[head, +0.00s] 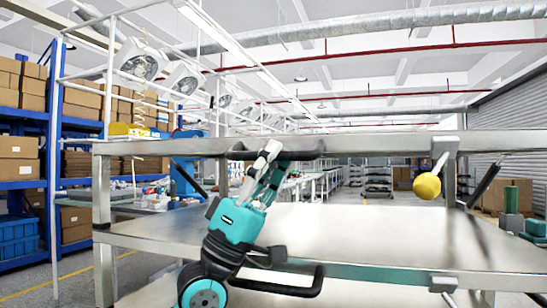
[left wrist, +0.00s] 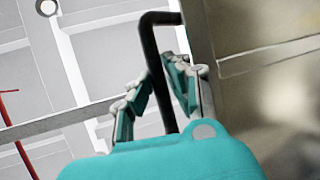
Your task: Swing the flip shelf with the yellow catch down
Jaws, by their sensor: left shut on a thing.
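The upper flip shelf (head: 370,145) shows almost edge-on across the head view, as a grey metal front rail. A yellow ball-shaped catch (head: 427,186) hangs on a short pale lever below the rail's right part. A dark handle (head: 306,155) is on the front of this shelf, left of the catch. My left gripper (head: 268,153) reaches up from below and is shut on the handle. In the left wrist view, the fingers (left wrist: 160,82) lie on both sides of the dark bar (left wrist: 151,50). The fingertips' exact contact is partly hidden. My right gripper is not in view.
A wide metal shelf (head: 400,235) lies below, with another dark handle (head: 290,288) at its front, close to my left arm. Dark struts (head: 485,184) flank the upper shelf. Blue racks with boxes (head: 18,160) stand at the left. The space between the shelves looks empty.

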